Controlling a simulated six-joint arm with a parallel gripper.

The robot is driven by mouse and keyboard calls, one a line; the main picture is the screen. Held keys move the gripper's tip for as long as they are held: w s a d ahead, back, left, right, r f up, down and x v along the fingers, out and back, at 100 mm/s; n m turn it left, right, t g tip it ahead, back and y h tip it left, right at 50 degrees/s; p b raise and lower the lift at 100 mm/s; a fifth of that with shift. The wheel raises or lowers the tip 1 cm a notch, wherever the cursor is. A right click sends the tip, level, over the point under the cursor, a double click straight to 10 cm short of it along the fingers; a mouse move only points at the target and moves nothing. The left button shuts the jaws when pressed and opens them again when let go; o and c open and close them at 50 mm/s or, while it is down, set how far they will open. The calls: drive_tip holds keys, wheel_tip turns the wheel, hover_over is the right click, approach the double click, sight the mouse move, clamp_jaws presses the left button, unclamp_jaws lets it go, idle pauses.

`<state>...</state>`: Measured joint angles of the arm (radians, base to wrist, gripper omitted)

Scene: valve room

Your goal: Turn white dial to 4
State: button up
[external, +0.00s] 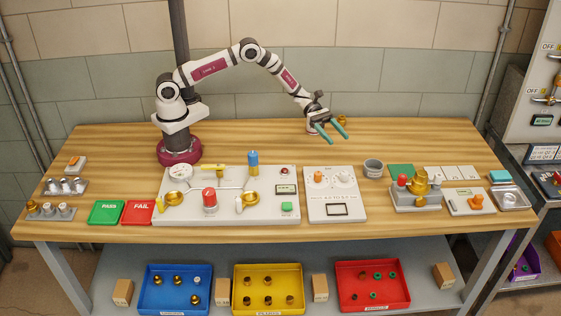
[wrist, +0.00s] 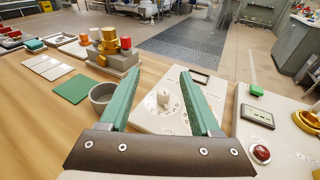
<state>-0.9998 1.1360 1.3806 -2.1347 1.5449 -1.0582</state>
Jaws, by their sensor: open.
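The white dial (external: 344,176) stands on the upper right of a white panel (external: 318,208), beside an orange dial (external: 319,178). In the wrist view the white dial (wrist: 163,98) shows between my fingers, with a ring of small marks around it that are too small to read. My gripper (external: 337,137) has green fingers, open and empty. It is above the table, behind the panel and apart from the dial. In the wrist view my gripper (wrist: 160,72) has its fingers spread on both sides of the dial; the orange dial is not visible there.
A grey cup (external: 373,168) stands right of the panel. A larger board (external: 228,208) with gauge, valves and buttons lies to its left. A block with brass and red parts (external: 416,193) is further right. Bare wood lies behind the panel.

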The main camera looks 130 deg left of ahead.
drive_tip(key=d+n+y, duration=0.2)
drive_tip(key=n+y, duration=0.1)
drive_tip(key=n+g+y, duration=0.2)
drive_tip(key=n+y, duration=0.1)
drive_tip(key=y, duration=0.1)
approach(345, 172)
drive_tip(key=x, duration=1)
drive_tip(key=shift+f, duration=0.4)
clamp_jaws()
